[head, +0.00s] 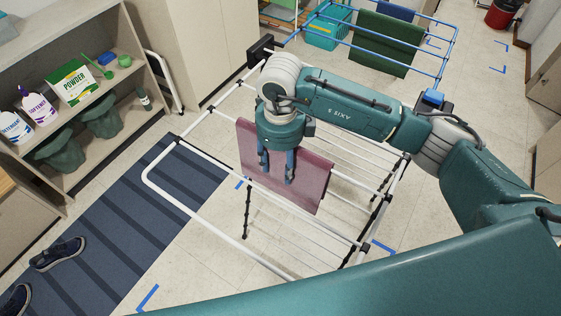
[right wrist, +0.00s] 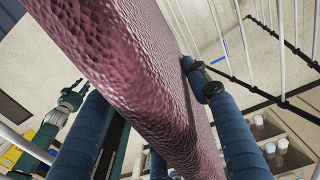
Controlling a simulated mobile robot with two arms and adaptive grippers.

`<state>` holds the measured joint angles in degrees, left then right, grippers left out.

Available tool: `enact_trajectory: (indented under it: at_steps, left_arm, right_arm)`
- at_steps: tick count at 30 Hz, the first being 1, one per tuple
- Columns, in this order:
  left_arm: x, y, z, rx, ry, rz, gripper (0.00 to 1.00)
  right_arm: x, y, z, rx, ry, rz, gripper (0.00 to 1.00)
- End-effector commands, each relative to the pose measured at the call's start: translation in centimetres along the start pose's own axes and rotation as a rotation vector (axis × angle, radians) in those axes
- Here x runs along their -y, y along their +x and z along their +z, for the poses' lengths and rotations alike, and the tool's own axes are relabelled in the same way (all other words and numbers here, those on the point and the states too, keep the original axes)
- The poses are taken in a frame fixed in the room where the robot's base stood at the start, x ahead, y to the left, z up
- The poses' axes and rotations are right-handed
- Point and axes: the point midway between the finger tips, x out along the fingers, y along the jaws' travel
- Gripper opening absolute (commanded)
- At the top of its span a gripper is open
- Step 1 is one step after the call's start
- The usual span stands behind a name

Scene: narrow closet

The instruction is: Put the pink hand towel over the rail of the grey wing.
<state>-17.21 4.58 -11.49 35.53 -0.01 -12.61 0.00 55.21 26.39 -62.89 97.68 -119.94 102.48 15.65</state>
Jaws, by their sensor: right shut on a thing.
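The pink hand towel (head: 311,178) is over the middle of the pale drying rack (head: 210,215) in the head view. My right gripper (head: 276,174) points down and is shut on it. In the right wrist view the towel (right wrist: 130,70) runs between the blue fingers of the right gripper (right wrist: 165,130). The near wing (head: 160,190), a rounded pale tube frame, sticks out towards the lower left with its outer rail bare. The towel's lower edge shows near the rail at the wing's hinge side; I cannot tell whether they touch.
A shelf with bottles and a powder box (head: 73,83) is at the left. A dark striped mat (head: 150,215) and shoes (head: 57,254) lie on the floor beside the wing.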

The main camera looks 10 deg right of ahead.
Motion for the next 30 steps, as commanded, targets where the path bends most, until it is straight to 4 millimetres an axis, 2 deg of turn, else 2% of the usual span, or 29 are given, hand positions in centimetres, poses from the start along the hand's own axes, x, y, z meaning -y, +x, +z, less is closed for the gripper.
enact_trajectory:
  at_steps: [9,10,12,23,26,30]
  left_arm:
    - [0.0,0.0,0.0,-0.001,-0.001,0.0,0.4]
    - [0.0,0.0,-0.1,-0.001,-0.001,0.0,0.4]
    - [0.0,0.0,-0.1,-0.001,-0.001,0.0,0.4]
    - [0.1,0.0,0.0,-0.001,-0.002,-0.001,0.4]
    - [0.1,0.0,0.0,-0.001,-0.002,-0.001,0.4]
    - [0.1,0.0,0.0,-0.001,-0.001,-0.001,0.4]
  right_arm:
    - [0.0,0.0,0.1,0.002,0.0,-0.001,0.06]
    - [0.0,0.0,0.1,0.002,0.0,-0.001,0.53]
    - [0.0,0.0,0.1,0.002,0.0,-0.001,0.67]
    - [0.0,-0.2,0.0,0.0,0.0,0.0,0.69]
    - [0.1,-1.3,0.1,0.003,0.0,-0.003,0.69]
    - [0.1,-4.0,0.1,0.005,0.0,-0.003,0.69]
